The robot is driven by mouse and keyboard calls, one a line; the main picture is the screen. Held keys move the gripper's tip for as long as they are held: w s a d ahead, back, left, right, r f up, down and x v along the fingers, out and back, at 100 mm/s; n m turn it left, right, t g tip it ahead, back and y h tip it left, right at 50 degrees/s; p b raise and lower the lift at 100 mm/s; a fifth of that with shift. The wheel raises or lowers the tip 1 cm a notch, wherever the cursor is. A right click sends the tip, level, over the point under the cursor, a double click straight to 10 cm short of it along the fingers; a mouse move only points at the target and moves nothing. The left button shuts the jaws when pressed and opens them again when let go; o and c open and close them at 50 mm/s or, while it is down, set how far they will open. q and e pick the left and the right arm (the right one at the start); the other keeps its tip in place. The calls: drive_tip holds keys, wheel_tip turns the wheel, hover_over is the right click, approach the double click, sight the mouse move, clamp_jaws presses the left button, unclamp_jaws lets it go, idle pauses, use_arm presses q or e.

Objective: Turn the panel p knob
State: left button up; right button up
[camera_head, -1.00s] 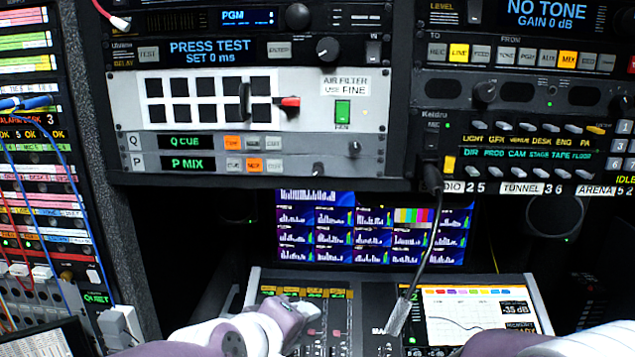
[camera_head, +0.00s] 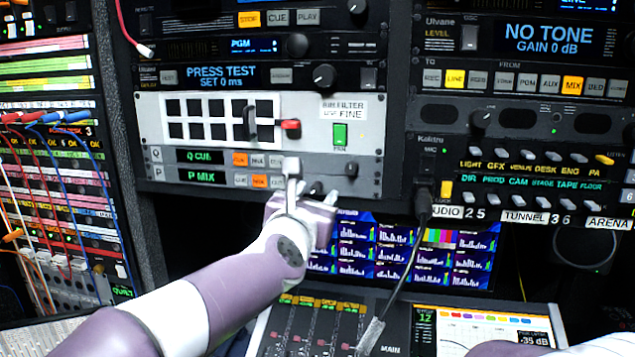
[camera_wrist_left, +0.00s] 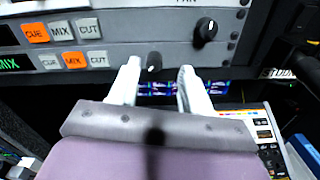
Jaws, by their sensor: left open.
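Panel P (camera_head: 160,174) is the lower strip, with a green "P MIX" display and small buttons. Its small dark knob (camera_head: 316,187) sits at the right of the strip. My left gripper (camera_head: 309,184) is raised just in front of the panel's lower edge. In the left wrist view the P knob (camera_wrist_left: 154,62) shows between the two open pale fingers (camera_wrist_left: 157,84), nearer the left one, with nothing held. I cannot tell whether a finger touches it. My right gripper is out of view.
Panel Q (camera_head: 158,155) lies directly above, with its own knob (camera_head: 351,168) up and right of the gripper. A black cable (camera_head: 408,262) hangs at the right. Monitors (camera_head: 370,250) and a mixing desk (camera_head: 325,325) are below.

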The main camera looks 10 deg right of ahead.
sight(317, 187)
use_arm(q)
drive_tip(key=w, duration=0.2)
drive_tip(key=shift+w+p, duration=0.3)
drive_tip(key=shift+s+d, duration=0.15)
drive_tip(key=shift+d, duration=0.1)
drive_tip(key=shift+c, duration=0.3)
drive_tip(key=shift+a, duration=0.1)
clamp_jaws()
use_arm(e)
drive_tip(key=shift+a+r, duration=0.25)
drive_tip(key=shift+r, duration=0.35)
